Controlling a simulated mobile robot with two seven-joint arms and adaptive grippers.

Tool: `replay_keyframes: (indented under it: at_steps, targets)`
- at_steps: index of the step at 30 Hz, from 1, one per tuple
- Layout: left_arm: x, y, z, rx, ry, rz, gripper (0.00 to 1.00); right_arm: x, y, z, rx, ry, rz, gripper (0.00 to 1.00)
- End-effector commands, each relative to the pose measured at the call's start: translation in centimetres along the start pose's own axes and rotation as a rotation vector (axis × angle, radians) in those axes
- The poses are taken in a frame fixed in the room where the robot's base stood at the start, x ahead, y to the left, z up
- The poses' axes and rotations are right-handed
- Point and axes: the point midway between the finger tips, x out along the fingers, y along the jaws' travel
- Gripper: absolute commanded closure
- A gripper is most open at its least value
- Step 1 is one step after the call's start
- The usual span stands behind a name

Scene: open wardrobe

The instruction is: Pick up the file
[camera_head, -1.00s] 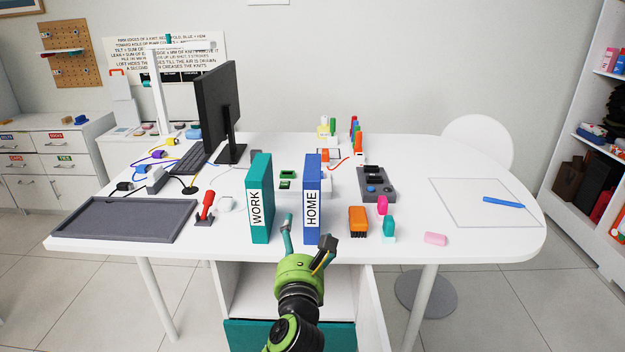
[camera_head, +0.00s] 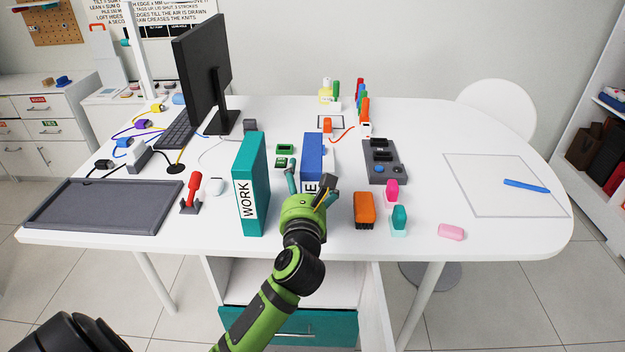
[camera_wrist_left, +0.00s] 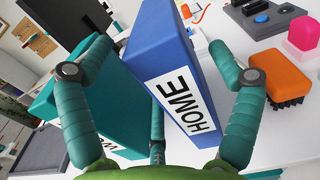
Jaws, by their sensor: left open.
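The blue HOME file (camera_head: 312,152) stands upright on the white table, partly hidden behind my left gripper in the head view. The teal WORK file (camera_head: 250,180) stands upright to its left. My left gripper (camera_head: 310,180) is open at the front of the HOME file. In the left wrist view, the HOME file (camera_wrist_left: 168,65) lies between the gripper's spread teal fingers, its white label facing the camera, and the WORK file (camera_wrist_left: 100,110) shows behind the left finger. Whether any finger touches the HOME file I cannot tell. My right gripper is not in view.
An orange brush (camera_head: 364,210), a teal block (camera_head: 399,220) and a pink eraser (camera_head: 451,232) lie right of the files. A grey tray (camera_head: 100,207), a red-handled tool (camera_head: 192,190) and a monitor (camera_head: 203,75) are left. The table's right front is mostly clear.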

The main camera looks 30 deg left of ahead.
Motion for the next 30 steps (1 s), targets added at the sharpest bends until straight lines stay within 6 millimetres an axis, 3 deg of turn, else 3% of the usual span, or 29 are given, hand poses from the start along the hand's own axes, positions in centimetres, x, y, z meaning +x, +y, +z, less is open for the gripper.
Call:
replay_keyframes:
  at_steps: [10, 19, 20, 25, 26, 30]
  targets:
    - [4.6, -0.1, -0.1, 0.001, 0.0, 0.001, 0.09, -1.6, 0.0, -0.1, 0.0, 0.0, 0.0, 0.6]
    - [5.2, 0.0, -0.3, -0.001, 0.001, 0.0, 0.09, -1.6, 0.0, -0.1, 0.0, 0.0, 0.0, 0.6]
    - [5.2, 0.0, -0.3, -0.001, 0.001, 0.0, 0.17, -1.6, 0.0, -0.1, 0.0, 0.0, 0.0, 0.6]
    - [5.2, 0.0, -0.3, -0.001, 0.001, 0.0, 0.85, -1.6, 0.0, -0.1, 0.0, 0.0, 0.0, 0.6]
    - [5.2, 0.0, -0.3, -0.001, 0.001, 0.0, 0.9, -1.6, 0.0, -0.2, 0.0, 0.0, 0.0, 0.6]
    - [5.2, -0.1, -0.2, -0.002, -0.002, 0.0, 0.91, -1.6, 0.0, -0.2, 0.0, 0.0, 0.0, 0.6]
